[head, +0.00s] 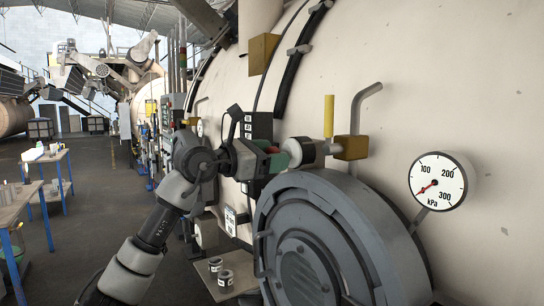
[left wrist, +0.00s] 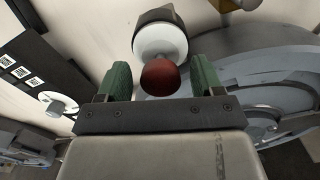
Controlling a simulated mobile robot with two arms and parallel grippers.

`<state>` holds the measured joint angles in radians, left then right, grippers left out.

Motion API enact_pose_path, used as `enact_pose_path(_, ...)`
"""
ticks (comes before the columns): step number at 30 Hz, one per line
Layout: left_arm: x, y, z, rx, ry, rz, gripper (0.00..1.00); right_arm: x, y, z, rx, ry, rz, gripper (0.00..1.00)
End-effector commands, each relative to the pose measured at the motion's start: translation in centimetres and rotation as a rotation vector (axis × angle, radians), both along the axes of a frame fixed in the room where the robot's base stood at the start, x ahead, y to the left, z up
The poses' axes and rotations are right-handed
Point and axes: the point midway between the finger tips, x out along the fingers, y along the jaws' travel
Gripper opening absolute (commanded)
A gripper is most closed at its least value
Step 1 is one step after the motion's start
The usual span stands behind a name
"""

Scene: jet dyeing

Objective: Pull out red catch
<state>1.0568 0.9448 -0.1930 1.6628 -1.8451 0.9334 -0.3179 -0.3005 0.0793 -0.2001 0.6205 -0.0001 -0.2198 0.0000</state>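The red catch (left wrist: 160,78) is a round, dark red knob in the left wrist view. It sits in front of a white collar (left wrist: 160,42) with a dark cap behind it, standing out from the machine wall. My left gripper (left wrist: 161,82) is open, with one green-padded finger on each side of the knob and a small gap at both sides. In the head view my left gripper (head: 276,157) is up against the white collar (head: 303,152), above the round door. There the knob is mostly hidden by the gripper. My right gripper is in neither view.
The large grey round door (head: 345,225) lies just below the gripper. A pressure gauge (head: 438,182) stands to the right, and a yellow-handled valve (head: 329,117) and bent pipe are close above. Tables (head: 20,200) stand far left; the floor between is clear.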

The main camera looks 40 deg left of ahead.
Motion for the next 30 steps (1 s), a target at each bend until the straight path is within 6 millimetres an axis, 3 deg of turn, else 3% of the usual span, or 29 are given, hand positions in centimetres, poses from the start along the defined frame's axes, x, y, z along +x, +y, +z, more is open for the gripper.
enact_pose_path(10,-0.7,0.4,-0.2,-0.001,-0.002,0.001,0.67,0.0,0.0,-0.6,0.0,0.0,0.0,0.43)
enact_pose_path(22,-7.7,3.3,-0.5,0.002,-0.001,0.004,0.67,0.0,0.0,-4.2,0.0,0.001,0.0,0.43)
enact_pose_path(30,-10.0,4.2,-0.1,0.001,-0.001,0.002,0.67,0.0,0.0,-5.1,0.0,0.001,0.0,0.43)
